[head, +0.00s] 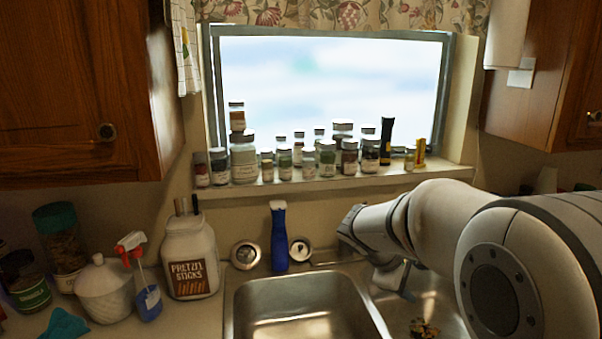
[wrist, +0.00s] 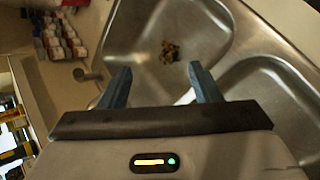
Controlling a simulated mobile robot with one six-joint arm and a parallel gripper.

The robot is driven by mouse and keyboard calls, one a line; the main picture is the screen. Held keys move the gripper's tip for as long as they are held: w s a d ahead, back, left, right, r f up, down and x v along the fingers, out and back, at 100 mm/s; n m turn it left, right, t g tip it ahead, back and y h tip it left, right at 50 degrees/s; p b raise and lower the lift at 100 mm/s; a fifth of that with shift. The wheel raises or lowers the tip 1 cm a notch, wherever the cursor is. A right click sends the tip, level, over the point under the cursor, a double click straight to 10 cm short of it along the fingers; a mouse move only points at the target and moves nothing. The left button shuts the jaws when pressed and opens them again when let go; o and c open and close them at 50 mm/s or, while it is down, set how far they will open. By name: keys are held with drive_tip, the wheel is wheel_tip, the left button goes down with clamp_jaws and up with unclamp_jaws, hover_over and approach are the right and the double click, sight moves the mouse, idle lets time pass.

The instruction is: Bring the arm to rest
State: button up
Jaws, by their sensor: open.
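My gripper (wrist: 160,85) shows in the wrist view with its two blue-grey fingers spread apart and nothing between them. It hangs over the metal sink, near the divider between the two basins. In the head view my arm reaches in from the right, and the gripper (head: 392,280) is partly visible over the right basin (head: 440,300). A small dark and yellowish clump (head: 424,328) lies in that basin, and it also shows in the wrist view (wrist: 169,52), beyond the fingertips and apart from them.
The left basin (head: 300,328) looks empty. A blue bottle (head: 279,240) stands behind it. A pretzel jar (head: 189,258), a spray bottle (head: 146,285) and a white lidded pot (head: 104,290) crowd the left counter. Several spice jars (head: 243,160) line the window sill. Wooden cabinets (head: 75,90) flank the window.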

drive_tip(key=s+a+f+m+y, duration=0.1)
drive_tip(key=s+a+m+y, duration=0.3)
drive_tip(key=s, duration=0.6)
drive_tip(key=s+a+f+m+y, duration=0.1)
drive_tip(key=s+a+m+y, duration=0.2)
drive_tip(key=s+m, duration=0.3)
drive_tip(key=shift+s+a+y, duration=0.4)
drive_tip(key=shift+s+a, duration=0.25)
drive_tip(key=shift+s, duration=1.7)
